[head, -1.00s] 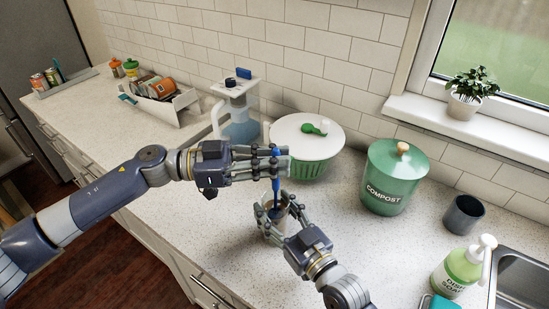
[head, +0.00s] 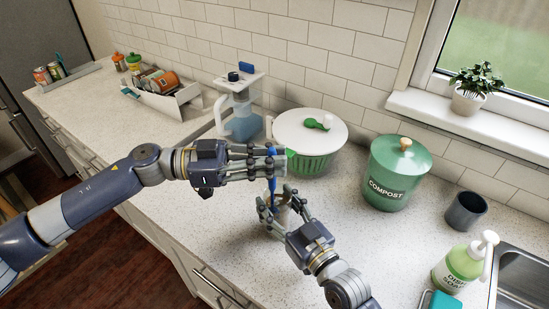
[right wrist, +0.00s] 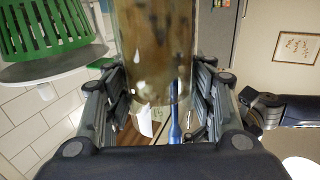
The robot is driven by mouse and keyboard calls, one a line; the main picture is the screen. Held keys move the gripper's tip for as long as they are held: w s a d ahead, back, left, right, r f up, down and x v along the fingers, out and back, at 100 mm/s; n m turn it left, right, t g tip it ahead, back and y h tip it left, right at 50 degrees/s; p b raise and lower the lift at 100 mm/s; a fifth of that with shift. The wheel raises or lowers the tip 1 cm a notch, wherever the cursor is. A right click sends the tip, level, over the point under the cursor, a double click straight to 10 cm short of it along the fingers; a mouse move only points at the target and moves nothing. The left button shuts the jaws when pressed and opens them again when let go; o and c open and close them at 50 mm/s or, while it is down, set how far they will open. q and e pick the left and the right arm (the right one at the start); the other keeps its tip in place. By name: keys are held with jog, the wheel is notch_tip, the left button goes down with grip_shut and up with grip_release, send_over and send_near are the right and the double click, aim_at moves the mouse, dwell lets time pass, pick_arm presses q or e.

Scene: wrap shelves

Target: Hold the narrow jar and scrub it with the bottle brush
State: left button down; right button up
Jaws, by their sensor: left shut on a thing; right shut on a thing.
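The narrow jar (right wrist: 155,45) is clear glass with brown stains inside, seen large in the right wrist view. My right gripper (head: 283,210) is shut around the jar, above the counter, with fingers on both sides hiding much of it in the head view. My left gripper (head: 271,163) is shut on the blue handle of the bottle brush (head: 271,190), just above the jar. The brush points down toward the jar. Blue also shows between the fingers in the right wrist view (right wrist: 175,127). The bristles and how deep they sit cannot be made out.
Behind the grippers stand a green salad spinner with white lid (head: 312,160) and a blue-tinted pitcher (head: 240,120). To the right are a green compost bin (head: 392,180), a dark cup (head: 465,210), a soap bottle (head: 460,268) and the sink (head: 520,275). The front counter is clear.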

aim_at(270, 148)
pick_arm(q)
jog(key=shift+r, duration=3)
jog(key=shift+f, duration=3)
jog(key=shift+d, duration=0.1)
jog(key=shift+w+d, duration=0.35)
jog(key=shift+d, duration=0.2)
jog(key=shift+s+d, duration=0.1)
jog(key=shift+d, duration=0.1)
jog(key=shift+r, duration=3)
notch_tip(270, 148, down, 6)
jog(key=shift+s+d, duration=0.25)
jog(key=shift+d, duration=0.15)
